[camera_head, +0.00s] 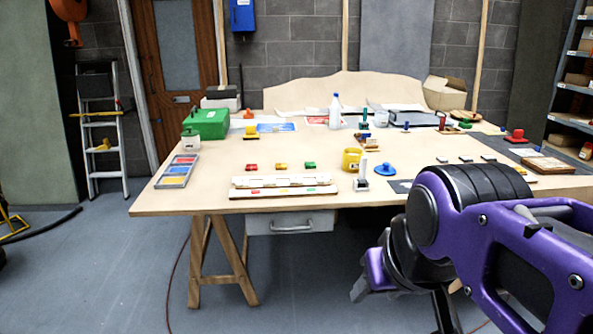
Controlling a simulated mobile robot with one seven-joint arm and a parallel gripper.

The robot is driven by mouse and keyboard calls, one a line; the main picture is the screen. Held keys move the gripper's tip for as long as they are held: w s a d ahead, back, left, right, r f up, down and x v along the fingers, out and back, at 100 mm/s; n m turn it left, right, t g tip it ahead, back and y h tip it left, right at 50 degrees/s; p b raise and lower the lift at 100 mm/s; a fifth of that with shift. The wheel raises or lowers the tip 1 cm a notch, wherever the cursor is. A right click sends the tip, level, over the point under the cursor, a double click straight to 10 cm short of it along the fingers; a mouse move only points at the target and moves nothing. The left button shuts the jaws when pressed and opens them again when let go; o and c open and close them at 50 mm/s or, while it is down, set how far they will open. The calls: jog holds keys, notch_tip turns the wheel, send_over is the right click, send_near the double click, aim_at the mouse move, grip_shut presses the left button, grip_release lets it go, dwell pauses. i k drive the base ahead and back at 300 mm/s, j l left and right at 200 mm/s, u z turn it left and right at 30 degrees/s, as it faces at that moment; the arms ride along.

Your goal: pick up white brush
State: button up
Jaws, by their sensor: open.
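A small white upright thing with a wider base (361,179) stands near the front edge of the wooden table (225,180), right of centre. It may be the white brush, but it is too small to tell for sure. It is beside a yellow mug (351,159) and a blue round lidded piece (386,169). My gripper (372,284) is at the lower right, in front of the table and low in the picture, apart from everything on it. It is open, and its far finger is partly hidden by my purple arm.
A long white rack (283,187) lies left of the upright white thing along the front edge. Small red, yellow and green blocks (281,166) lie behind it. A green case (207,124) and white bottle (335,111) stand farther back. Bare wood separates these groups.

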aim_at(361, 180)
jog(key=i+l, duration=0.35)
jog(key=i, duration=0.25)
jog(key=i+l, duration=0.4)
jog(key=i, duration=0.15)
jog(key=i+l, duration=0.1)
jog(key=l, duration=0.25)
jog(key=i+l, duration=0.15)
jog(key=l, duration=0.2)
jog(key=i+l, duration=0.1)
jog(key=l, duration=0.2)
jog(key=i+j, duration=0.1)
jog(key=j, duration=0.6)
jog(key=i, duration=0.05)
